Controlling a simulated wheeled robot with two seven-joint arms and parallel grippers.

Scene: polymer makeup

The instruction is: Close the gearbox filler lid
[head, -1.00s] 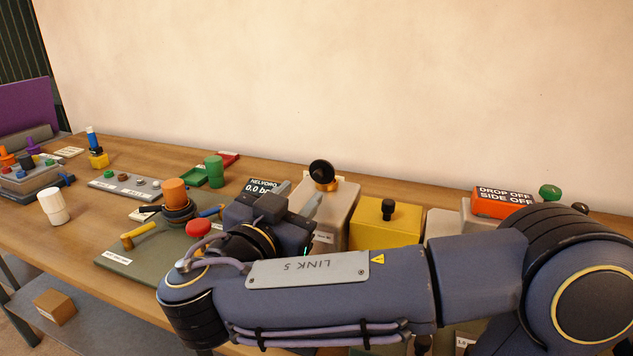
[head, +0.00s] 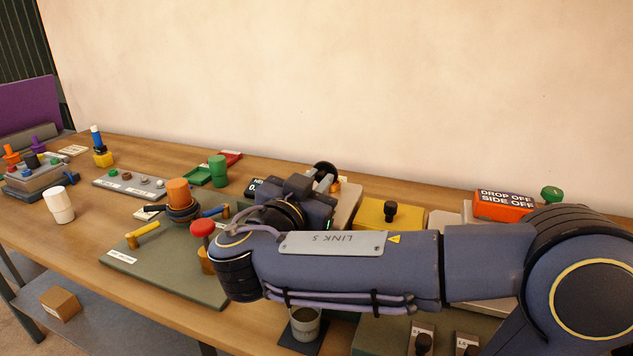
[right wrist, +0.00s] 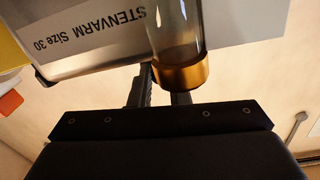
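The grey gearbox block (head: 347,208) stands at the back of the bench, partly hidden by my right arm. Its round black lid (head: 325,170) stands raised on edge at the top, beside a gold collar (head: 335,187). In the right wrist view the block (right wrist: 95,45) carries the label "STENVARM Size 30", and a clear tube with a gold collar (right wrist: 181,76) is close in front of the fingers. My right gripper (head: 318,187) is at the top of the block by the lid. Its fingers (right wrist: 160,95) show a narrow gap with nothing clearly held. Contact is unclear. My left gripper is out of view.
A yellow box (head: 385,215) with a black knob is right of the block. A green board (head: 150,270) with a red knob (head: 203,229) and an orange cylinder (head: 178,192) is at left.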

